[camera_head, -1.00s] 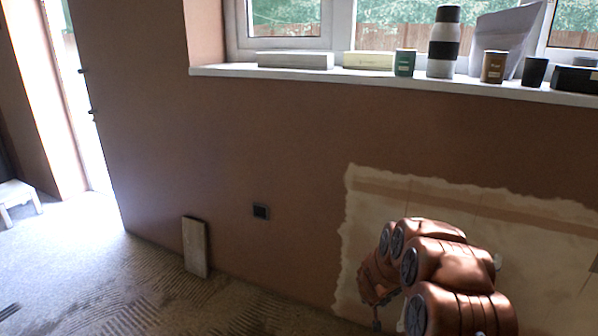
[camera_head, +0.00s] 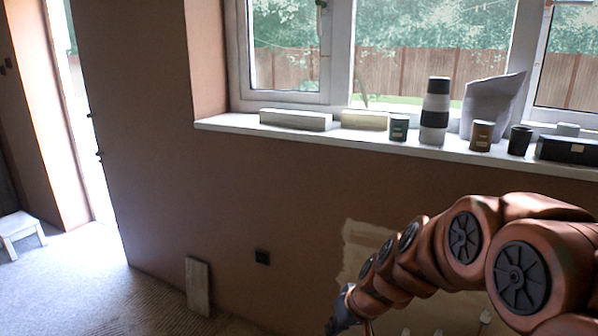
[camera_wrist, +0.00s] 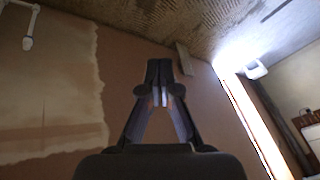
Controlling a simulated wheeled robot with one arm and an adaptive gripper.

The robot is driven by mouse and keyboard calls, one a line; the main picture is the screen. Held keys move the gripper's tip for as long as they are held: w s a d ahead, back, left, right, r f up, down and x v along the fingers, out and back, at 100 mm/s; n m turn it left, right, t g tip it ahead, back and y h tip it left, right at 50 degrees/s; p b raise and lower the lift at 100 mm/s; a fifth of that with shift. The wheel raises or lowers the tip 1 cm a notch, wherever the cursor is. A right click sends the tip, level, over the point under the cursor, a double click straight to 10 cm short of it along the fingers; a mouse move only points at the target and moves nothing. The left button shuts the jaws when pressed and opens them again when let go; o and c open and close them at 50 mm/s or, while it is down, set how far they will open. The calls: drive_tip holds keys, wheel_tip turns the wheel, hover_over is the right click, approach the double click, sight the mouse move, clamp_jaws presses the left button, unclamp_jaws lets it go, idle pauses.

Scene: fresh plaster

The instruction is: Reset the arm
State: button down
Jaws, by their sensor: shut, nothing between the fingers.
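My arm reaches in from the lower right in the head view, copper-coloured with dark round joint caps. My gripper (camera_head: 340,318) is at its far end, low in front of the brown plaster wall, partly cut off by the bottom edge. In the wrist view my gripper (camera_wrist: 160,66) has its dark fingers together, with nothing held. The wrist picture is turned over, with the floor at the top.
A white windowsill (camera_head: 225,124) holds a black-and-white striped flask (camera_head: 434,112), a green tin (camera_head: 399,128), a brown tin (camera_head: 482,135) and boxes. A board (camera_head: 197,286) leans on the wall. A white stool (camera_head: 18,232) stands left. Floor at left is clear.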

drive_tip(key=s+d+r+g+h+p, duration=0.1)
drive_tip(key=s+d+r+p, duration=0.2)
drive_tip(key=s, duration=0.7)
drive_tip(key=s+d+r+m+g+h+p, duration=0.1)
drive_tip(key=s+d+r+p, duration=0.3)
drive_tip(key=s+r, duration=0.4)
drive_tip(key=s+d+r+m+g+h+p, duration=0.1)
drive_tip(key=s+r, duration=0.5)
drive_tip(key=s, duration=0.6)
drive_tip(key=d+g+h+p, duration=0.1)
drive_tip(key=d+g+p, duration=0.1)
drive_tip(key=p, duration=0.1)
drive_tip(key=shift+s+d, duration=0.25)
drive_tip(key=shift+s, duration=0.1)
drive_tip(key=shift+d+m, duration=0.15)
drive_tip(key=shift+m, duration=0.15)
